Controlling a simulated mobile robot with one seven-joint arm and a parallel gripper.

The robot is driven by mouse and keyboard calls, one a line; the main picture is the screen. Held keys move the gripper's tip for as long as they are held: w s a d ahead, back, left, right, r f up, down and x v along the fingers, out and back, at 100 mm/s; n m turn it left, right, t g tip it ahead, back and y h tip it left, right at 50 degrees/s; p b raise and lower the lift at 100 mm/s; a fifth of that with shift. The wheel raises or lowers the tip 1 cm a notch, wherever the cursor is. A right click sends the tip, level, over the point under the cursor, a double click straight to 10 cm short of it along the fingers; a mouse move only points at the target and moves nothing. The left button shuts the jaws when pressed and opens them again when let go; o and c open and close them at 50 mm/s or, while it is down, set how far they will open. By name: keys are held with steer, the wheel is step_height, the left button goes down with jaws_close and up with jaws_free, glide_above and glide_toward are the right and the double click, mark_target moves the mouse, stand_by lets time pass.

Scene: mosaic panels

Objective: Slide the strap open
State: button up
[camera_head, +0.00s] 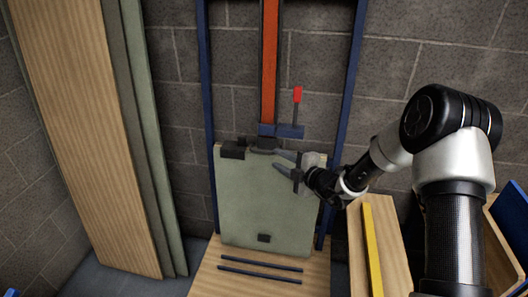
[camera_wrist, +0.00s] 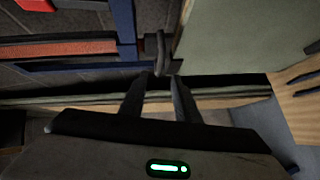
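I cannot tell for certain which part is the strap. A long orange-red strip (camera_head: 269,62) runs upright above a pale green panel (camera_head: 262,205); it also shows in the wrist view (camera_wrist: 60,48). At its foot, by the panel's top edge, is a dark clamp-like piece (camera_head: 264,146). My gripper (camera_head: 277,160) is open in front of the panel's upper right, its fingers pointing left toward that piece. In the wrist view my fingers (camera_wrist: 159,82) stand apart with a gap. A grey upright handle-like piece (camera_wrist: 160,52) appears just beyond the fingertips; contact cannot be told.
A blue bracket (camera_head: 290,131) with a red-tipped lever (camera_head: 297,95) sits just above my gripper. Blue uprights (camera_head: 207,100) flank the strip. Tall boards (camera_head: 90,130) lean at left. A wooden box with a yellow strip (camera_head: 372,250) stands right of the panel.

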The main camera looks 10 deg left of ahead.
mark_target(265, 152)
steer(key=x, duration=1)
jaws_close()
